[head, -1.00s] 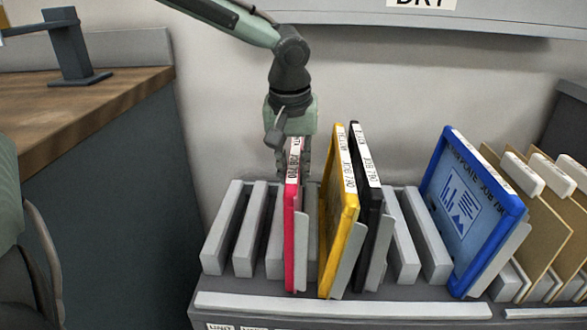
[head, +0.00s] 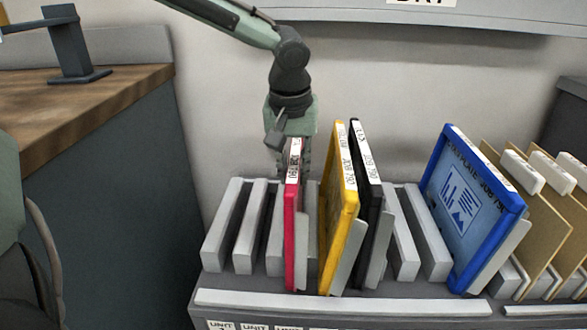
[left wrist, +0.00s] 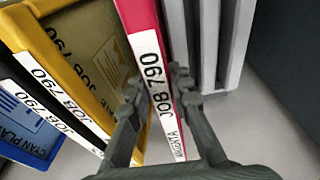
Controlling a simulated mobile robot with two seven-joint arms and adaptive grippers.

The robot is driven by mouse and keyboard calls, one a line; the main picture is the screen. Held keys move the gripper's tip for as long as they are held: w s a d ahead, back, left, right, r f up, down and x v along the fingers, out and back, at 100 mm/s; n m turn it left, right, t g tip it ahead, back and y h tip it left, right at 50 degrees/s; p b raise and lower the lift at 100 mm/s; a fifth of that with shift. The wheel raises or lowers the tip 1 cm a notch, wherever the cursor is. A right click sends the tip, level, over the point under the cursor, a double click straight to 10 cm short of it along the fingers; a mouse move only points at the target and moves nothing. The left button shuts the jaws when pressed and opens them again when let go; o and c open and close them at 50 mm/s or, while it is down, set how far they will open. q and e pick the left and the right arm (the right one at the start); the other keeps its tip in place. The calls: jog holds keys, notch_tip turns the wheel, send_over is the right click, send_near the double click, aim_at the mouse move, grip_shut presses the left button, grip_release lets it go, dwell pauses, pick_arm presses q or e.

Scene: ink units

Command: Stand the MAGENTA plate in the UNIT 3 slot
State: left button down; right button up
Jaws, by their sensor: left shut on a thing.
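The magenta plate (head: 290,240) stands upright between grey dividers of the rack (head: 345,304), left of the yellow plate. My left gripper (head: 292,162) is shut on its upper back edge. In the left wrist view the fingers (left wrist: 158,92) straddle the magenta plate (left wrist: 142,25), whose white label reads JOB 790. UNIT labels (head: 254,328) on the rack front are cut off by the bottom of the head view, so I cannot read which slot is UNIT 3. My right gripper is not in view.
The yellow plate (head: 337,225) and black plate (head: 372,210) stand close on the right. A blue plate (head: 470,195) leans farther right, beside tan folders (head: 545,230). Empty slots lie left of the magenta plate and between the black and blue plates. A wooden counter (head: 80,110) is at left.

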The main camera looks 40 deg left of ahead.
pick_arm(q)
jog(key=shift+f, duration=0.1)
jog(key=c, duration=1.3)
grip_release()
jog(key=v, duration=1.2)
